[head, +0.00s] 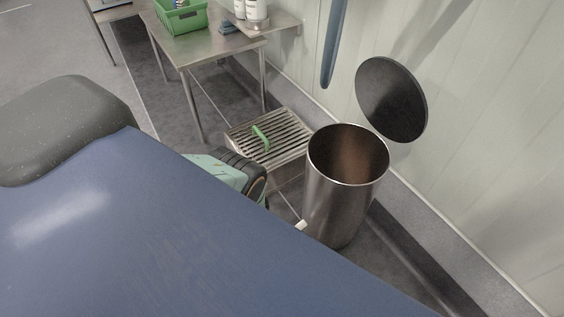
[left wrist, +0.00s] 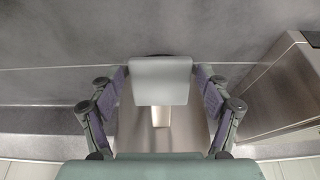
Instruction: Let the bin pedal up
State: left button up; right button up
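The steel bin (head: 345,205) stands upright on the floor by the wall in the head view. Its round black lid (head: 391,99) is up, and the mouth is open. A small pale part, apparently the pedal (head: 301,225), shows low at the bin's left. In the left wrist view the pale square pedal (left wrist: 161,80) lies ahead, between the fingertips of my left gripper (left wrist: 162,70). The fingers are apart, one at each side of the pedal; I cannot tell whether they touch it. My right gripper is not in view.
A slatted steel step (head: 287,150) with a green handle (head: 261,139) stands just left of the bin. A steel table (head: 205,47) with a green crate (head: 181,18) is farther back. The wall (head: 480,130) is close behind the bin.

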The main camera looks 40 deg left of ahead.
pick_arm(q)
jog(key=c, duration=1.3)
jog(key=shift+w+a, duration=0.1)
